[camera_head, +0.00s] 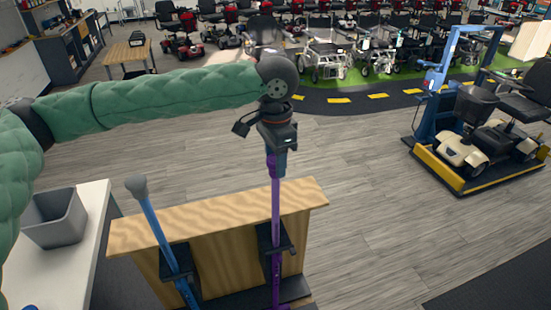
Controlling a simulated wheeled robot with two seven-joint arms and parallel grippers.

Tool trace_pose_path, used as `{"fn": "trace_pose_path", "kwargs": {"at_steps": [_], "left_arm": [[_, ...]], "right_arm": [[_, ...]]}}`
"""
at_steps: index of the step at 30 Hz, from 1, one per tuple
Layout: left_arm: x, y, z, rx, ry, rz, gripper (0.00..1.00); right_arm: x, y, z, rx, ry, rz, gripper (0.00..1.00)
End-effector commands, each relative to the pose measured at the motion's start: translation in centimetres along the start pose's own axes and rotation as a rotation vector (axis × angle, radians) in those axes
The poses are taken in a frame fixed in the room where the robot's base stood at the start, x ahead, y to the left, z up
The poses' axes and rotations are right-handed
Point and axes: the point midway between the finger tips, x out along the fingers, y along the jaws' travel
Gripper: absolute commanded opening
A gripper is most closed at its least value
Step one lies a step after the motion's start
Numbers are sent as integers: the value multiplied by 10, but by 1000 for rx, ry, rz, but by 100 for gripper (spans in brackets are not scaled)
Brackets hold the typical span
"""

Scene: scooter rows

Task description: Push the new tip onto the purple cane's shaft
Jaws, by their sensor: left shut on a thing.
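The purple cane (276,210) stands upright in a black holder on the right side of a wooden stand (216,215). My left gripper (277,164) reaches in from the left and points down at the top end of the cane. It is shut, with its fingers around the top of the purple shaft. The new tip is not clearly visible; the jaws hide most of what is between them. I cannot tell how far the tip is on the shaft. My right gripper is not in view.
A blue cane (158,230) with a grey tip (136,186) leans in the stand's left holder. A grey bin (54,218) sits on a white table (85,255) at the left. A scooter (485,137) stands on a platform at the right. The floor between is clear.

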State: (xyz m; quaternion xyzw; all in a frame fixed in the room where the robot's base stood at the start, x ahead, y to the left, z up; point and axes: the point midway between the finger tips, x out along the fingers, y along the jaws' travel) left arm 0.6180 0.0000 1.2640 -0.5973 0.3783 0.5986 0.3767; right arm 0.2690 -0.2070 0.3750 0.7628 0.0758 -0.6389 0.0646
Motion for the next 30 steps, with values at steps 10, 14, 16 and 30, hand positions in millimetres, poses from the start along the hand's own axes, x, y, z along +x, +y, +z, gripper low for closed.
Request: {"fn": "trace_pose_path", "kwargs": {"at_steps": [10,14,16,30], "left_arm": [[4,0,0,0,0,0,18],[5,0,0,0,0,-1,50],[5,0,0,0,0,-1,64],[5,0,0,0,0,0,100]], "right_arm": [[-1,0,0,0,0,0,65],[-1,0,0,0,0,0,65],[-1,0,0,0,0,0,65],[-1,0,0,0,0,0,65]]}}
